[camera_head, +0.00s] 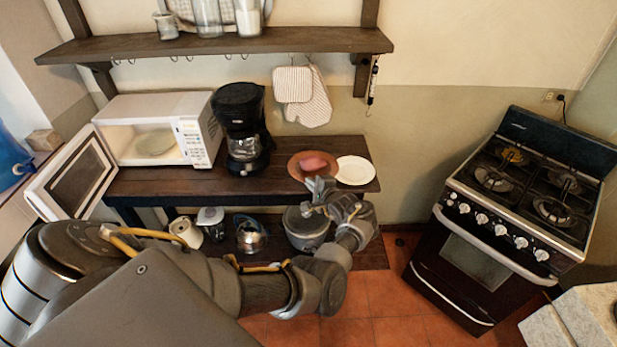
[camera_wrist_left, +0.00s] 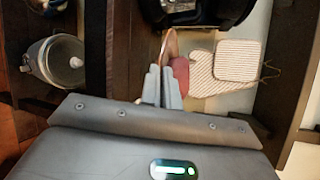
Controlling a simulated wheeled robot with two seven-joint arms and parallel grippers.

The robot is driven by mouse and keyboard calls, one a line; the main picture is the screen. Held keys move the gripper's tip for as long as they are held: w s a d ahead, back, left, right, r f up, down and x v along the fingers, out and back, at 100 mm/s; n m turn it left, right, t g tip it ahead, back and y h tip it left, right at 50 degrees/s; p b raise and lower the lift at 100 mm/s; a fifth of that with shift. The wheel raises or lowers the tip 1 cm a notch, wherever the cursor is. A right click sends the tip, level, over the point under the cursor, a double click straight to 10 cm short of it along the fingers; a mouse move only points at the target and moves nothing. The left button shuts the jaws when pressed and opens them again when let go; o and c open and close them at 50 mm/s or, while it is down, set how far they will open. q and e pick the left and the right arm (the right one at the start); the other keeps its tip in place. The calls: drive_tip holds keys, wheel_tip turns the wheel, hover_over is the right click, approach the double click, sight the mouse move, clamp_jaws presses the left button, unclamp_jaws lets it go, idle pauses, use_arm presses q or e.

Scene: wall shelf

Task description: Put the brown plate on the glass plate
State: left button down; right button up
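The brown plate (camera_head: 296,167) is at the right part of the dark wooden counter and carries a reddish-pink piece of food (camera_head: 313,162). My left gripper (camera_head: 318,186) is at the plate's front rim. In the left wrist view the brown plate (camera_wrist_left: 168,44) shows edge-on, its rim between the two close fingers (camera_wrist_left: 162,88), which look shut on it. I cannot tell whether the plate is clear of the counter. The round pale glass plate (camera_head: 154,143) lies inside the open microwave at the left. My right gripper is not in view.
The microwave (camera_head: 190,105) has its door (camera_head: 75,172) swung open to the left. A black coffee maker (camera_head: 243,125) stands between the microwave and the brown plate. A white plate (camera_head: 356,171) lies right of the brown one. A wall shelf (camera_head: 220,46) runs above; pots stand below.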

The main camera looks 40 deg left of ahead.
use_arm(q)
drive_tip(key=shift+w+d+r, duration=0.1)
drive_tip(key=shift+d, duration=0.2)
